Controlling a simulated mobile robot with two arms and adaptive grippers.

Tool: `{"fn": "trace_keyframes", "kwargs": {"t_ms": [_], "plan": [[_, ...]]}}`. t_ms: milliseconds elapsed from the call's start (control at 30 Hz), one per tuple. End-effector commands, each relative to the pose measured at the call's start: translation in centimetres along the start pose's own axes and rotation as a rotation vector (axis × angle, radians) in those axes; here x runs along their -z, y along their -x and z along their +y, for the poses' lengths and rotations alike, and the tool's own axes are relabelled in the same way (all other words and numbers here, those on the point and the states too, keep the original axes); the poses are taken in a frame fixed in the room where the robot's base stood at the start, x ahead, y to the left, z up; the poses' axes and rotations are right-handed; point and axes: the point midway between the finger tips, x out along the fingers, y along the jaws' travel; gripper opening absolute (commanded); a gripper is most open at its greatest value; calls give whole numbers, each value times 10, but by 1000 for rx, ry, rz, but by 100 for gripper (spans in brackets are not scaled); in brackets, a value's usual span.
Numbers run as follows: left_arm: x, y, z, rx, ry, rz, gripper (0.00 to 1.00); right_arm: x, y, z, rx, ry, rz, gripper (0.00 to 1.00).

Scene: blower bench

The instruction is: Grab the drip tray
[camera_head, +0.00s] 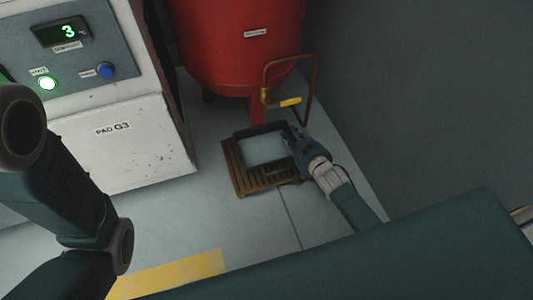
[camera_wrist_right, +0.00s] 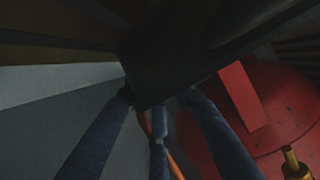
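The drip tray (camera_head: 240,136) is a dark, shallow, square tray with pale grey-blue contents. In the head view it is over a brown slatted pallet (camera_head: 235,174); I cannot tell whether it rests on it or is slightly raised. My right gripper (camera_head: 291,141) is at the tray's right edge. In the right wrist view its blue fingers (camera_wrist_right: 158,97) reach a dark shape that looks like the tray (camera_wrist_right: 180,60). Their tips are hidden or in shadow, so the grip is unclear. My left arm shows at the left, but its gripper does not.
A red tank (camera_head: 240,50) stands just behind the tray, with a drain pipe (camera_head: 257,108) and a bent pipe with a yellow handle (camera_head: 290,102) nearby. A white cabinet (camera_head: 125,150) is on the left. A grey wall closes the right. Floor in front is clear.

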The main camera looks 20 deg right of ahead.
Motion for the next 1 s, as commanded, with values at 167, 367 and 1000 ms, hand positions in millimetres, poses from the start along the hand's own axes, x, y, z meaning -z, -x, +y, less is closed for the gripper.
{"fn": "trace_keyframes", "kwargs": {"t_ms": [167, 367, 1000], "plan": [[1, 3, 1, 0, 0, 0, 34, 0, -5, 0, 0, 0, 0, 24], [1, 2, 1, 0, 0, 0, 34, 1, -5, 0, 0, 0, 0, 8], [-4, -10, -2, -1, 1, 1, 34, 8, 1, -1, 0, -1, 0, 0]]}}
